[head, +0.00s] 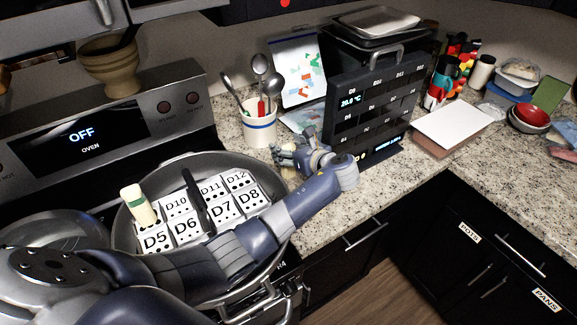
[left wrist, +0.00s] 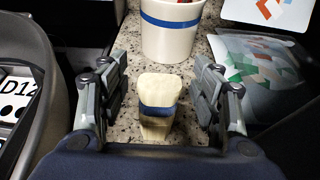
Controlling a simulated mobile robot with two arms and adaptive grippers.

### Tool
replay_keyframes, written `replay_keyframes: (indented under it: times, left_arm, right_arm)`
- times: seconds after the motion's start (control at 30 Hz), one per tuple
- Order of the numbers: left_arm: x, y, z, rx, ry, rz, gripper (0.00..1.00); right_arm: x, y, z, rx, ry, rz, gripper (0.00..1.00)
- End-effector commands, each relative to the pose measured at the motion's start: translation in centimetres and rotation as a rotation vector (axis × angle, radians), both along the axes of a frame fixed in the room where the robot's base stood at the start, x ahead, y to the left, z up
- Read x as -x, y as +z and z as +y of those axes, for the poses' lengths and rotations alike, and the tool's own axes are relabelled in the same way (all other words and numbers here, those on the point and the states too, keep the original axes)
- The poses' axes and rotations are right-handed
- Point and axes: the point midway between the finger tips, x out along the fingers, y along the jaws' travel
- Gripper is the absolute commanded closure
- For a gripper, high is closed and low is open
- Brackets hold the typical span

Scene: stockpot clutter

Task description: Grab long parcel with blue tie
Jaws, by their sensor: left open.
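A cream parcel with a blue tie (left wrist: 159,108) stands on the speckled counter in the left wrist view. My left gripper (left wrist: 162,100) is open, with one finger on each side of the parcel and a visible gap on both sides. In the head view my left gripper (head: 303,155) reaches over the counter, and the gripper and arm mostly hide the parcel there. A similar cream parcel with a green tie (head: 137,206) stands in the large pot at left. My right gripper is not in view.
A white utensil cup with a blue stripe (head: 259,127) stands just beyond the gripper. A dark drawer unit (head: 372,108) stands to its right, and a clear bag with coloured pieces (left wrist: 262,75) lies close by. The large pot's rim (head: 121,222) is at left.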

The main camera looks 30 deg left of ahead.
Motion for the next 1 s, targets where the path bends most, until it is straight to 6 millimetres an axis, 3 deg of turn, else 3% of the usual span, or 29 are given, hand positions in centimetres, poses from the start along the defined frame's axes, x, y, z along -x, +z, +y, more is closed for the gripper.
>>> replay_keyframes:
  times: [0.13,0.4,0.73,1.0]
  left_arm:
    - [0.0,0.1,0.0,0.000,0.000,0.000,0.41]
    - [0.0,0.0,0.0,0.000,0.000,0.000,1.00]
    - [-0.1,0.7,0.0,0.001,-0.001,-0.004,1.00]
    - [-0.1,5.6,0.0,0.000,-0.001,-0.009,1.00]
  right_arm:
    - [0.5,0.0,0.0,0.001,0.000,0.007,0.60]
    - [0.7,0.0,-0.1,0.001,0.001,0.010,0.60]
    - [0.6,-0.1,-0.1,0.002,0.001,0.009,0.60]
    - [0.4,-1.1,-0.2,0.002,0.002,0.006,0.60]
